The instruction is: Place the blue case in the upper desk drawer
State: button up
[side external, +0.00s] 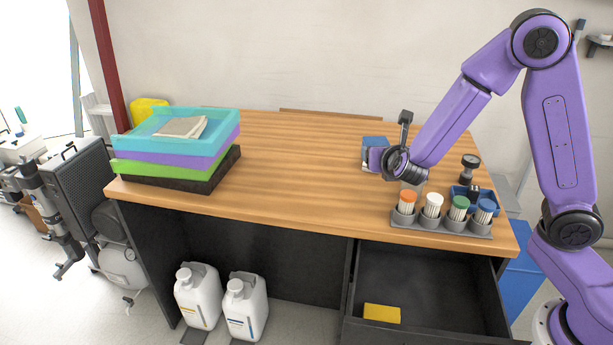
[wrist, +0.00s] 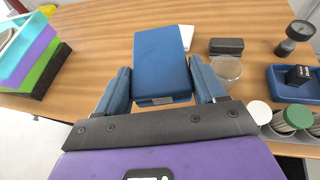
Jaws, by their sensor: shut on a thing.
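The blue case (side external: 375,141) is at the far middle-right of the desk, beside my gripper (side external: 374,157). In the wrist view the blue case (wrist: 160,56) lies between the two fingers of my gripper (wrist: 161,82), which is shut on it. I cannot tell whether the case touches the desk top or is just above it. The upper desk drawer (side external: 425,275) is pulled open below the desk's right front edge. A yellow block (side external: 381,313) lies inside it near the front left; the rest of the visible drawer floor is bare.
A rack (side external: 442,228) with several capped containers stands at the desk's front right edge, above the drawer. Behind it are a blue tray (side external: 484,199) and a dark knobbed tool (side external: 469,165). Stacked colored trays (side external: 175,155) stand at the left. The desk's middle (side external: 300,165) is clear.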

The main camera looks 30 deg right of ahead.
jog(key=w+d+f+m+g+h, duration=0.2)
jog(key=w+f+m+h, duration=0.1)
jog(key=w+f, duration=0.25)
send_over(339, 185)
notch_tip(339, 185, down, 10)
jog(key=shift+f, duration=1.55)
jog(key=shift+f, duration=0.15)
jog(key=o, duration=1.2)
jog(key=shift+c, duration=0.2)
